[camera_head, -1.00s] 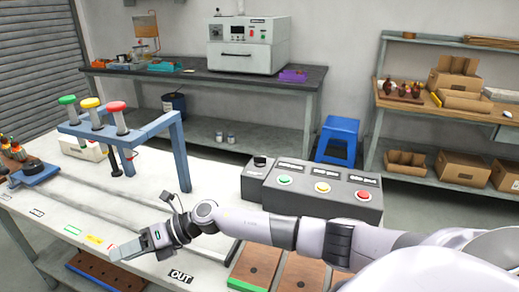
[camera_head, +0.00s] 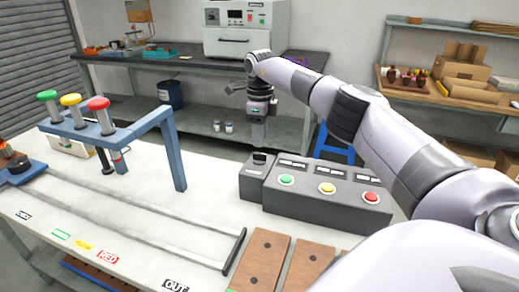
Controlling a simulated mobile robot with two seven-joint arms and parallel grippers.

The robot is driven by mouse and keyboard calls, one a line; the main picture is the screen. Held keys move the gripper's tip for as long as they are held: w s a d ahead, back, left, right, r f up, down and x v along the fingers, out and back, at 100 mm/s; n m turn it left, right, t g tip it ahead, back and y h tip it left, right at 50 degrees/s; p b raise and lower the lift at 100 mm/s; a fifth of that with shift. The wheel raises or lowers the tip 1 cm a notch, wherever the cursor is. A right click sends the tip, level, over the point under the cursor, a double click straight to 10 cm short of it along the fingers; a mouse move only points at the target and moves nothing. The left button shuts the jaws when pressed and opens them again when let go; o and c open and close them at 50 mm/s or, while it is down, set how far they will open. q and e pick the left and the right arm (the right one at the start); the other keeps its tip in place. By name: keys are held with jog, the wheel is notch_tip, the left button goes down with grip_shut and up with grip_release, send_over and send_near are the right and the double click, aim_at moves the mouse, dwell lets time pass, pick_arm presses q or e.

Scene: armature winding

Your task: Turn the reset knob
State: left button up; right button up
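The black reset knob (camera_head: 260,158) sits on top of a small dark grey box (camera_head: 252,179), at the left end of the button panel. My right gripper (camera_head: 257,142) points straight down just above the knob. Its fingertips are small and in shadow, so I cannot tell whether they are apart or touch the knob. My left gripper is out of the picture.
The button panel (camera_head: 300,205) has a green (camera_head: 286,180), a yellow (camera_head: 327,188) and a red button (camera_head: 371,197) beside the knob. A blue frame (camera_head: 178,160) with coloured knobs stands to the left. Brown boards (camera_head: 262,262) lie in front.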

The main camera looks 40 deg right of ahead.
aim_at(260, 153)
notch_tip(260, 153, down, 6)
jog(key=shift+r, duration=0.1)
grip_shut()
